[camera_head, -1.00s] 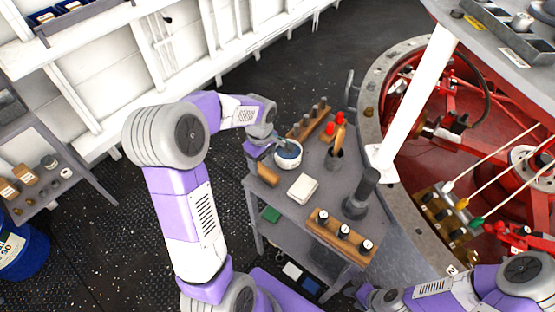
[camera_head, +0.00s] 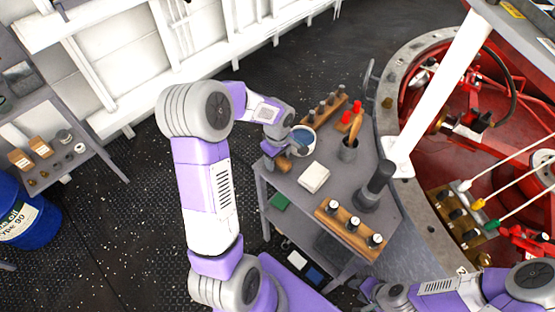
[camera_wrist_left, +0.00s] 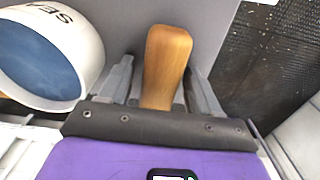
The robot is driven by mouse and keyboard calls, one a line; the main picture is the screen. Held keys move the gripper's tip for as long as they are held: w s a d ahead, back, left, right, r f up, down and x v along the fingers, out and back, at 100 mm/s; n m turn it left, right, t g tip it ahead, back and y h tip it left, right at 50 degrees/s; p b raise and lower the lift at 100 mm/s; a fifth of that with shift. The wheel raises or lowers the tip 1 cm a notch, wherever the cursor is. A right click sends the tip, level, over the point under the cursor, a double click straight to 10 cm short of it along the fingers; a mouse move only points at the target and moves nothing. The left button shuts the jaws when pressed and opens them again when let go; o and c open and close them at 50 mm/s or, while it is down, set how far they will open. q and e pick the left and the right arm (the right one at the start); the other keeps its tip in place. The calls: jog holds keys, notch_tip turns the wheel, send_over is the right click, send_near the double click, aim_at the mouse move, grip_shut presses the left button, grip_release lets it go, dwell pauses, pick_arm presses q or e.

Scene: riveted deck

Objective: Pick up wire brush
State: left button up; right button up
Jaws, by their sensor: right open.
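The wire brush (camera_head: 284,163) lies at the left edge of the grey cart top in the head view, partly hidden by my left gripper (camera_head: 274,155). In the left wrist view its wooden handle (camera_wrist_left: 167,60) is between the two fingers of my left gripper (camera_wrist_left: 162,85). A gap shows beside the handle, so the fingers look open around it. The bristles are not visible. My right gripper (camera_head: 368,290) is open and empty at the lower right, in front of the cart.
A white bowl with blue contents (camera_head: 302,140) stands close to the left gripper; it also shows in the left wrist view (camera_wrist_left: 60,50).

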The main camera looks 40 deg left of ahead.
pick_arm(q)
jog(key=c, duration=0.9)
notch_tip(320, 180, up, 10)
jog(key=shift+r+p, duration=0.1)
jog(key=shift+p, duration=1.05)
